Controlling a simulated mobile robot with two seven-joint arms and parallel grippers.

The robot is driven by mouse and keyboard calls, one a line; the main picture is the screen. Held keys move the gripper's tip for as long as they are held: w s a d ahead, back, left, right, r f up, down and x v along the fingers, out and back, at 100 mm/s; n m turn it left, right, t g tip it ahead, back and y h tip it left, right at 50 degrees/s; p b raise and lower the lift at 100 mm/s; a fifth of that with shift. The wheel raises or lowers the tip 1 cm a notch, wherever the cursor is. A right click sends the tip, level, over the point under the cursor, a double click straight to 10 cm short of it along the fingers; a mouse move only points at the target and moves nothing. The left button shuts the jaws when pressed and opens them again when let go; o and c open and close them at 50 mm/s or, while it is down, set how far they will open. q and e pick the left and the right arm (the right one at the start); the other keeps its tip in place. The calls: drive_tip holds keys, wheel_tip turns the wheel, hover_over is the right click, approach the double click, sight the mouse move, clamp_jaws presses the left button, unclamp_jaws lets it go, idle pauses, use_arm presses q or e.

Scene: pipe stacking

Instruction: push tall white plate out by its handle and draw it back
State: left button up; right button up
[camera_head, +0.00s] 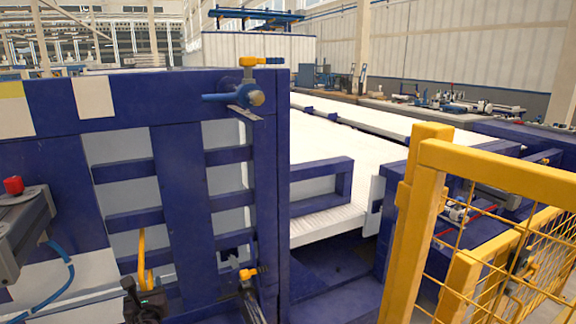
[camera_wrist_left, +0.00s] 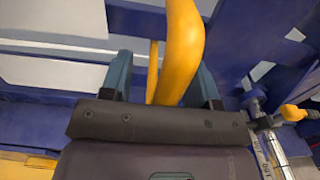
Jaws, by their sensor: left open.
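The tall white plate (camera_head: 132,185) stands upright behind the bars of a dark blue frame. A yellow handle (camera_head: 142,252) shows low in front of it. In the left wrist view the curved yellow handle (camera_wrist_left: 181,45) runs between my two fingers, and white panel surface (camera_wrist_left: 55,72) shows beyond. My left gripper (camera_head: 143,288) is open at the lower part of the handle in the head view. In the left wrist view my gripper (camera_wrist_left: 165,80) has a finger on each side of the handle, apparently without closing on it. The handle's lower end is hidden by the gripper. My right gripper is not seen.
The blue frame (camera_head: 186,210) has several crossbars close around the handle. A rod with an orange-yellow fitting (camera_head: 248,273) is just right of my gripper. A grey device with a red cap (camera_head: 14,185) is at left. A yellow mesh fence (camera_head: 500,250) stands at right.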

use_arm(q)
drive_tip(key=shift+p+v, duration=0.55)
drive_tip(key=shift+v, duration=0.9)
drive_tip(key=p+v, duration=0.1)
drive_tip(key=v, duration=0.4)
drive_tip(key=shift+p, duration=0.35)
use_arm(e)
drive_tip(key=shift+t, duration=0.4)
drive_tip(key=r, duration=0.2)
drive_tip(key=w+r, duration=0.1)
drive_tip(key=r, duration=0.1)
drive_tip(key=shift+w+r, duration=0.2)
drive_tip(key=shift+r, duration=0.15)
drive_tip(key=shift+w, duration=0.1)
